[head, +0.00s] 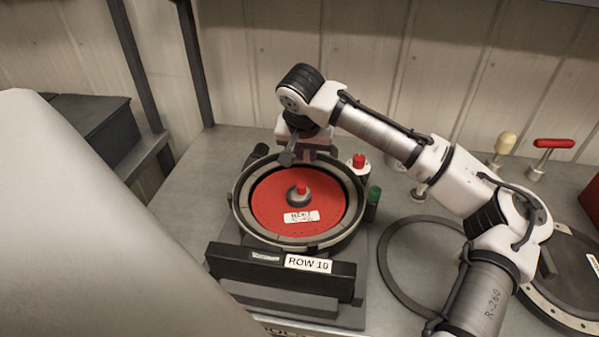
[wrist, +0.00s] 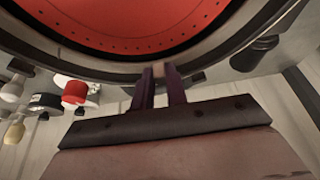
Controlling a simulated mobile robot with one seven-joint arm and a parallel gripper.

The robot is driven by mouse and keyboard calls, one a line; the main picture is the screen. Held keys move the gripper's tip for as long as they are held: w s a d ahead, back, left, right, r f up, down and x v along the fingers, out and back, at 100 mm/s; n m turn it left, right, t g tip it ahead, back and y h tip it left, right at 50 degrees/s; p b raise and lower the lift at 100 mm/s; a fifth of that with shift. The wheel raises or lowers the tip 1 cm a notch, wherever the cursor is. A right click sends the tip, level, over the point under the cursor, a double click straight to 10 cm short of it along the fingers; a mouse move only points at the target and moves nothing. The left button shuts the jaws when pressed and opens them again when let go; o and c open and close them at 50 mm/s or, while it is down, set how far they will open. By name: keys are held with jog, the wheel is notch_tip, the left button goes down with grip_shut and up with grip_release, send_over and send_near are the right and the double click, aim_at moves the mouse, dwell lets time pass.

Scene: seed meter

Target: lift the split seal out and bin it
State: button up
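The seed meter's round housing (head: 240,190) stands on the bench with a red disc (head: 275,200) inside it. A grey ring runs around the disc; I cannot tell which part is the split seal or see a split. My gripper (head: 303,156) is at the housing's back rim, pointing down. In the wrist view my gripper (wrist: 160,80) has its two dark fingers a small gap apart at the rim. A small tan piece (wrist: 158,70) shows between the tips; whether they press on it is unclear. The red disc also shows in the wrist view (wrist: 130,25). No bin is clearly recognisable.
A thin dark ring (head: 395,275) lies on the bench to the right, partly behind my arm. A red-capped part (head: 358,163) and a green-capped one (head: 374,194) stand beside the housing. A red-handled tool (head: 553,143) stands at the back right. A dark box (head: 105,130) is at left.

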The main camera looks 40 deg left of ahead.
grip_shut()
jog(key=shift+r, duration=0.15)
notch_tip(320, 180, up, 10)
jog(key=b, duration=0.2)
jog(key=shift+s+f, duration=0.1)
jog(key=shift+f, duration=0.1)
